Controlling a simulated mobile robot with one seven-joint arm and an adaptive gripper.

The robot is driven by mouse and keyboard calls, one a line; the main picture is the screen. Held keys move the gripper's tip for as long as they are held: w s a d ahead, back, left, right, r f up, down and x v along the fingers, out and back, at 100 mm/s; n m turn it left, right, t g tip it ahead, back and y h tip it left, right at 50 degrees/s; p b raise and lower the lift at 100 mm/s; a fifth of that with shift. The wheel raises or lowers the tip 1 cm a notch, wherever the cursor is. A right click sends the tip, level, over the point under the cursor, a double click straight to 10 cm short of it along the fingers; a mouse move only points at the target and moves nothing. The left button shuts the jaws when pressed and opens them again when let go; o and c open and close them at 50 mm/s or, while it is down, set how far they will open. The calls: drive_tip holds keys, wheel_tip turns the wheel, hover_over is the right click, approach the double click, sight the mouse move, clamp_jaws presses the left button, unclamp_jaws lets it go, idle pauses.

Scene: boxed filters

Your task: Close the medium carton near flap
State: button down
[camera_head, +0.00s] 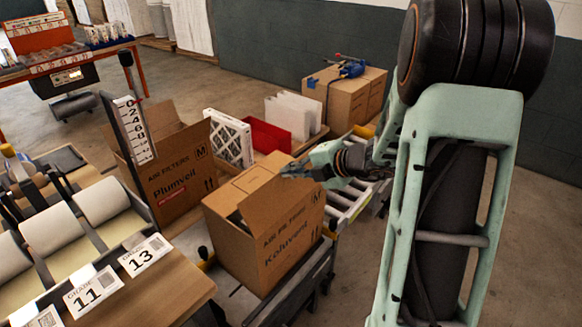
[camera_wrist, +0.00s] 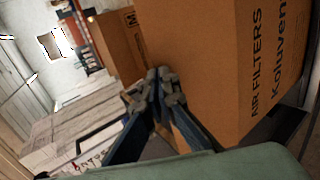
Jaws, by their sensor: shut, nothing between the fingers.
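The Koluvent carton (camera_head: 262,262) is a brown box standing in front of my gripper. Part of its top is covered by flap board (camera_head: 240,190), and a flap on the lettered side (camera_head: 282,203) stands raised at an angle. My gripper (camera_head: 298,172) is at the back of this carton's top, by the raised flap. In the wrist view my gripper's fingertips (camera_wrist: 160,82) are together and empty, next to the lettered board of the Koluvent carton (camera_wrist: 225,75). I cannot tell whether they touch it. The Plumveil carton (camera_head: 178,188), marked M, stands open behind and left.
A pleated filter (camera_head: 229,138), a red bin (camera_head: 268,136) and white panels (camera_head: 290,115) stand behind the cartons. A roller conveyor (camera_head: 345,200) runs on the right. A labelled bench (camera_head: 160,290) is at the front left. A taped carton (camera_head: 340,95) bears a blue tool.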

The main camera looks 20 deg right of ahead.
drive_tip(key=shift+w+a+r+g+p, duration=0.1)
drive_tip(key=shift+w+a+g+p, duration=0.15)
drive_tip(key=shift+p, duration=0.85)
drive_tip(key=g+h+p, duration=0.1)
drive_tip(key=p, duration=0.2)
drive_tip(key=shift+w+a, duration=0.25)
drive_tip(key=shift+w, duration=0.1)
drive_tip(key=shift+w+a+g+p, duration=0.25)
drive_tip(key=shift+w+g+p, duration=0.1)
drive_tip(key=shift+p, duration=0.85)
drive_tip(key=shift+h, duration=0.3)
drive_tip(key=p+x, duration=0.2)
drive_tip(key=x, duration=0.3)
drive_tip(key=shift+s, duration=0.1)
drive_tip(key=shift+w+a+f, duration=0.2)
drive_tip(key=shift+w+f, duration=0.1)
drive_tip(key=shift+f, duration=0.3)
drive_tip(key=shift+w+a+f, duration=0.15)
drive_tip(key=shift+w+f, duration=0.15)
drive_tip(key=shift+f, duration=0.3)
drive_tip(key=shift+w+a+f, duration=0.2)
drive_tip(key=shift+w+f, duration=0.1)
drive_tip(key=shift+f, duration=0.3)
drive_tip(key=shift+s, duration=0.1)
